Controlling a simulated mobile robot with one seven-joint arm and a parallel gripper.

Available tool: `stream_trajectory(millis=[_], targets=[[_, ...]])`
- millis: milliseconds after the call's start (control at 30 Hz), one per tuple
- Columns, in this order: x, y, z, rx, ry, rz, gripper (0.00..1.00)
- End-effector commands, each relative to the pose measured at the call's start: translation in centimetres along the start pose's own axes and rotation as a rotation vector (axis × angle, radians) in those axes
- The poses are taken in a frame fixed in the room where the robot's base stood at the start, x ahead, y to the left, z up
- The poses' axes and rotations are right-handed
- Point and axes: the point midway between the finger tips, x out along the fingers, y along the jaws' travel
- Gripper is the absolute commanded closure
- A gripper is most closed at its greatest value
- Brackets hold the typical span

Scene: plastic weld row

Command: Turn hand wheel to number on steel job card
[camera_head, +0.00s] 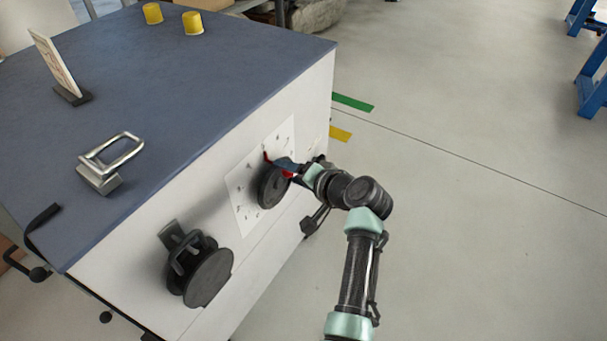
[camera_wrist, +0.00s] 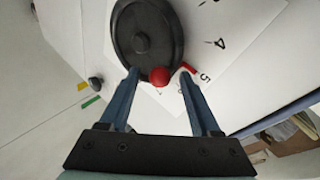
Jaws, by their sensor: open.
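The black hand wheel (camera_head: 272,188) is on the front face of the white cabinet, over a white dial plate (camera_head: 246,206). In the wrist view the wheel (camera_wrist: 147,35) carries a red knob (camera_wrist: 160,77), with a red pointer mark (camera_wrist: 189,68) beside it near the numeral 5 (camera_wrist: 205,78). My gripper (camera_head: 285,167) is at the wheel; in the wrist view its open fingers (camera_wrist: 158,82) stand either side of the knob. I cannot tell whether they touch it. A tilted card (camera_head: 54,62) stands in a dark holder on the blue top; its writing is unreadable.
A steel looped block (camera_head: 108,163) and two yellow cups (camera_head: 193,23) are on the blue top (camera_head: 190,90). A black disc fixture (camera_head: 208,275) juts from the cabinet front, left of the wheel. The floor (camera_head: 470,230) to the right is open.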

Motion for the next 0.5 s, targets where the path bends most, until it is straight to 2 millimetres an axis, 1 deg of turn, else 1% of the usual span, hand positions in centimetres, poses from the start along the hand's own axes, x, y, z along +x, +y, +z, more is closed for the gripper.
stream_trajectory(millis=[167, 400, 500], targets=[[-2.6, -0.1, -0.2, 0.002, 0.004, 0.001, 0.36], [-8.0, -0.1, -0.2, 0.002, 0.005, 0.003, 0.36], [-9.9, -0.1, -0.1, 0.002, 0.004, 0.001, 0.36]])
